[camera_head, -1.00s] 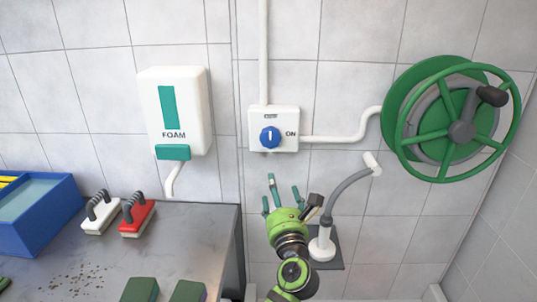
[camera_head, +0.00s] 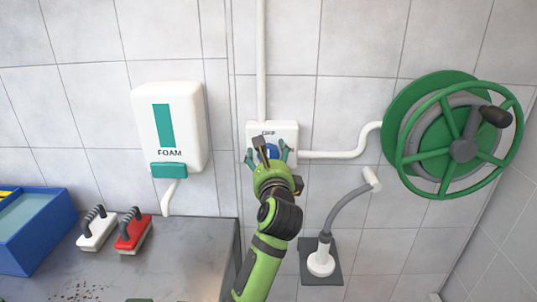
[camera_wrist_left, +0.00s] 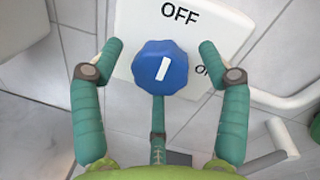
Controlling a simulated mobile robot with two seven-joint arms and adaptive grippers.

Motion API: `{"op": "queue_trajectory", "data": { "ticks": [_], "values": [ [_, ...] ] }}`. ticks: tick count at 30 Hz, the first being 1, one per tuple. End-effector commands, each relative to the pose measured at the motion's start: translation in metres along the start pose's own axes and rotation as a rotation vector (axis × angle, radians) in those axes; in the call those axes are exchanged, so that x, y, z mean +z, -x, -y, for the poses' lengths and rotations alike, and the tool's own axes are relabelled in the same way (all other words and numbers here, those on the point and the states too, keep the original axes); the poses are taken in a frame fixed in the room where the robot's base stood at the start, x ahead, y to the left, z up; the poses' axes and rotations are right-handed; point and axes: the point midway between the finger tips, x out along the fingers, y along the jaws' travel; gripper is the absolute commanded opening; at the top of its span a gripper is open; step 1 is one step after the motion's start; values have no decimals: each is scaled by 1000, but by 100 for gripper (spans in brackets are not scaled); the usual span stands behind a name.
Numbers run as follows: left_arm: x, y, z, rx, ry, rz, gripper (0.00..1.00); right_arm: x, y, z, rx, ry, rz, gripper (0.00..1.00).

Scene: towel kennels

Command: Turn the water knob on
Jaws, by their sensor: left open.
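The blue water knob (camera_wrist_left: 160,68) sits on a white wall plate marked OFF and ON, in the left wrist view. Its white mark points toward OFF. In the head view, the knob (camera_head: 272,151) is partly hidden behind my left gripper. My left gripper (camera_head: 267,150) is open at the plate (camera_head: 285,129). In the left wrist view, two green fingers of the gripper (camera_wrist_left: 163,46) stand on either side of the knob with gaps, and a third finger is below it. My right gripper is not in view.
A white FOAM dispenser (camera_head: 170,127) hangs left of the plate. A green hose reel (camera_head: 455,140) is on the right wall area, with a pipe (camera_head: 335,154) leading to it. A grey hose nozzle on a stand (camera_head: 320,262) is below right. A metal table (camera_head: 190,255) with brushes is at lower left.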

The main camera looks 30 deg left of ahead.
Motion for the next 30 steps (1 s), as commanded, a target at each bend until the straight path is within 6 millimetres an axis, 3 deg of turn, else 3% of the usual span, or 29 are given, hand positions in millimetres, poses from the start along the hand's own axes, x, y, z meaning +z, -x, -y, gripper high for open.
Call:
{"op": "queue_trajectory", "data": {
  "ticks": [6, 7, 11, 30],
  "values": [
    [0, -1, 0, 0, 0, 0, 76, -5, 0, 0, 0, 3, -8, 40],
    [0, -1, 0, 0, -1, 0, 72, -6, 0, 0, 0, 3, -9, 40],
    [0, -1, 0, 0, -1, 1, 20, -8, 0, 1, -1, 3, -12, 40],
    [4, -1, 2, -9, -59, 15, 19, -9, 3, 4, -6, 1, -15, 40]
  ]
}}
